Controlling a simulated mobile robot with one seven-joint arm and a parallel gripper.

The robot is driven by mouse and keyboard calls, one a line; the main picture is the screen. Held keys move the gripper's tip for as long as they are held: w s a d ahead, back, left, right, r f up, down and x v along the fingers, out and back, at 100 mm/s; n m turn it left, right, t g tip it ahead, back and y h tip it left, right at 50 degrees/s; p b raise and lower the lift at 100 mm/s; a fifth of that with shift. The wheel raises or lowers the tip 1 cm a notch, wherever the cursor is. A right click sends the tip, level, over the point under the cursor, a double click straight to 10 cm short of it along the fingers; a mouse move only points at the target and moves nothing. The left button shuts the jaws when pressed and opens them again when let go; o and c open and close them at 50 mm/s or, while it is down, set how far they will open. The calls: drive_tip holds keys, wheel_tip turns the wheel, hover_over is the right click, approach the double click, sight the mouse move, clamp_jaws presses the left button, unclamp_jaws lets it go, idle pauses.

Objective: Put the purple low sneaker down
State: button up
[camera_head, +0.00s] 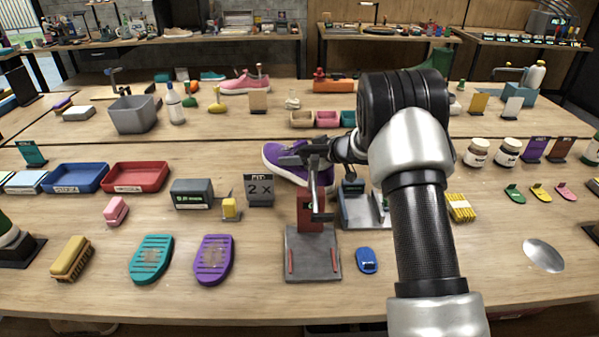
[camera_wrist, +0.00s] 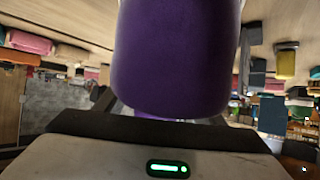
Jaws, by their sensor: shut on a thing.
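The purple low sneaker (camera_head: 275,161) has a white sole edge and shows in the head view at the middle of the table, partly hidden behind my gripper (camera_head: 318,155). In the wrist view the purple sneaker (camera_wrist: 175,60) fills the upper middle, close in front of my gripper. My gripper is shut on the sneaker. I cannot tell whether the sole touches the table (camera_head: 110,262). A grey stand with a red upright (camera_head: 312,250) is just in front of the sneaker and gripper.
A "2 X" sign (camera_head: 259,189) and a dark grey box (camera_head: 191,194) are left of the stand. A second grey stand (camera_head: 358,208) is right. Teal (camera_head: 151,259) and purple (camera_head: 213,260) sole-shaped pieces lie at the front. A pink sneaker (camera_head: 245,82) stands on the back table.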

drive_tip(key=shift+f+b, duration=0.4)
drive_tip(key=shift+f, duration=1.45)
drive_tip(key=shift+f, duration=0.15)
drive_tip(key=o, duration=1.3)
drive_tip(key=shift+o, duration=0.2)
